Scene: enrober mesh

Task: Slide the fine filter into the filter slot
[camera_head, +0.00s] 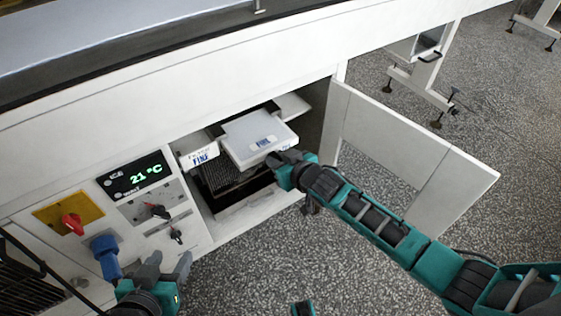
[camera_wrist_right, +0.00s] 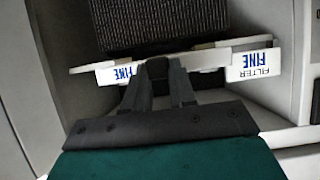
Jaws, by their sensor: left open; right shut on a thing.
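The fine filter (camera_head: 254,132), a white flat piece with a blue FINE label, is at the mouth of the open cabinet. My right gripper (camera_head: 277,158) is shut on its near edge; in the right wrist view the fingers (camera_wrist_right: 157,70) grip the white front edge (camera_wrist_right: 205,61) beside the label. A white plate marked FILTER FINE (camera_head: 197,155) is at the left of the opening and also shows in the right wrist view (camera_wrist_right: 253,65). The filter slot's inside is mostly hidden behind the filter. My left gripper (camera_head: 170,272) is open and empty before the control panel.
The cabinet door (camera_head: 400,150) stands open at the right, close to my right arm. Dark ribbed mesh (camera_head: 225,178) shows under the filter. The panel at left has a 21 °C display (camera_head: 135,175), a red knob (camera_head: 72,224) and a blue part (camera_head: 105,255). The speckled floor in front is clear.

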